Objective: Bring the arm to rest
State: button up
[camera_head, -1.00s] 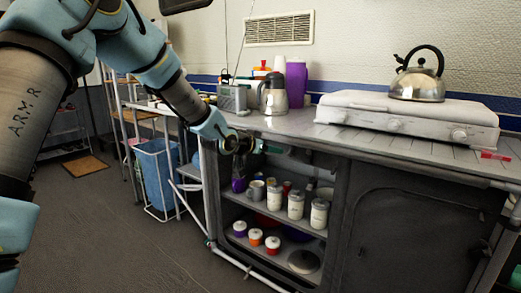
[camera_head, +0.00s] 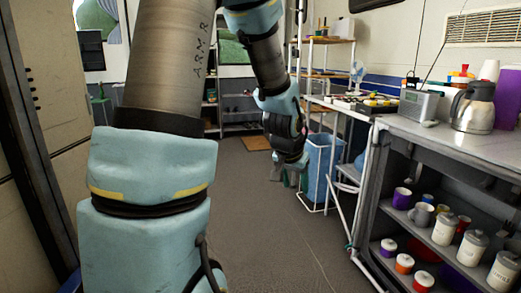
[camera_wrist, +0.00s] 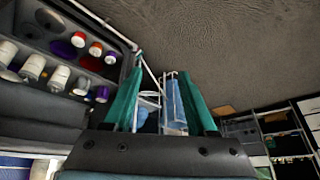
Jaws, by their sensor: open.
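My gripper (camera_head: 287,176) hangs at the end of my arm over the aisle floor, left of the counter and in front of the blue bin in the head view. In the wrist view my gripper (camera_wrist: 165,105) shows two green fingers spread well apart. Nothing is between them but the distant background. The arm is bent, with its forearm reaching down and away from me. The fingers are small and partly hidden in the head view.
The counter (camera_head: 455,143) with open shelves of jars (camera_head: 445,229) and mugs stands on the right. A steel jug (camera_head: 474,107) and a radio (camera_head: 421,105) stand on it. A blue bin (camera_head: 320,165) stands beyond the gripper. The grey floor (camera_head: 270,245) in the aisle is clear.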

jog(key=s+a+f+n+g+y, duration=0.1)
jog(key=s+a+n+g+y, duration=0.3)
jog(key=s+a, duration=1.1)
notch_tip(320, 180, up, 21)
jog(key=w+a+n+h+p, duration=0.1)
jog(key=w+p, duration=0.1)
jog(key=p, duration=1.9)
jog(key=shift+w+a+t+h, duration=0.15)
jog(key=shift+t+h, duration=0.15)
jog(key=shift+h, duration=0.1)
